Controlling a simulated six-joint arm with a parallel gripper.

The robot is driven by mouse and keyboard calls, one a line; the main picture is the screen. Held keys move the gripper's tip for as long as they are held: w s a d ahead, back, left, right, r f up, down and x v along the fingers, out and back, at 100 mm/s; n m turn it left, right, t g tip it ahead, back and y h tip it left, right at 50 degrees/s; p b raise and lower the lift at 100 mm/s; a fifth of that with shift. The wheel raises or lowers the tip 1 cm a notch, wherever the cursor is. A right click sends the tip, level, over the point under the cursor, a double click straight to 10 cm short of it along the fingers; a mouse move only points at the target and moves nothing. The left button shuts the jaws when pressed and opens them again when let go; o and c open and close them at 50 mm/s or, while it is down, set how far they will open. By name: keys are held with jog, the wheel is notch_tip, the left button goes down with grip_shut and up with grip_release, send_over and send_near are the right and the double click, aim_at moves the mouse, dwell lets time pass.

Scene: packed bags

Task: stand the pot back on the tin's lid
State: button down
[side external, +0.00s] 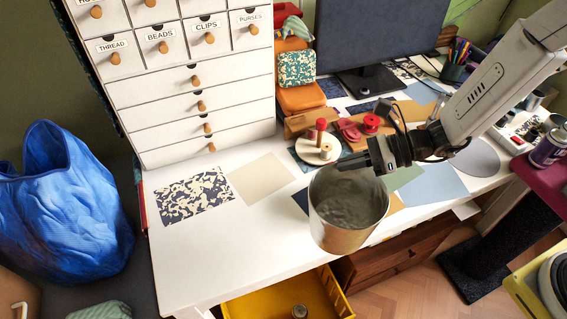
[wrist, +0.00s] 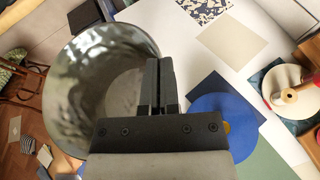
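The pot (side external: 345,212) is a shiny silver metal vessel with a wide open mouth. It hangs over the front part of the white desk in the side view, and its inside fills the left of the wrist view (wrist: 95,85). My gripper (side external: 373,162) is at the pot's rim, on its upper right side. In the wrist view its two fingers (wrist: 158,82) are close together on the rim. A flat blue disc (wrist: 222,108), perhaps the tin's lid, lies right of the fingers, partly hidden by my gripper. I cannot make out the tin itself.
A cream disc with a red-topped peg (side external: 314,150) stands behind the pot. A white drawer cabinet (side external: 190,80) rises at the back left. A patterned sheet (side external: 190,197) and a beige sheet (side external: 262,178) lie flat. The desk's front left is clear. A yellow drawer (side external: 260,303) sits below.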

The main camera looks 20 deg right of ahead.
jog(key=w+d+r+m+t+h, duration=0.1)
jog(key=w+d+r+m+t, duration=0.1)
jog(key=w+d+r, duration=0.3)
jog(key=w+d+r+m+t+h, duration=0.1)
jog(key=w+d+r+m+t, duration=0.2)
jog(key=d, duration=0.5)
jog(key=shift+w+a+f+n+g, duration=0.1)
jog(key=shift+w+f+n+g, duration=0.2)
jog(key=shift+f, duration=0.65)
jog(key=shift+w+a+f+g, duration=0.1)
jog(key=shift+w+f, duration=0.3)
jog(key=shift+f, duration=2.85)
jog(key=c, duration=0.9)
grip_release()
jog(key=shift+o, duration=0.2)
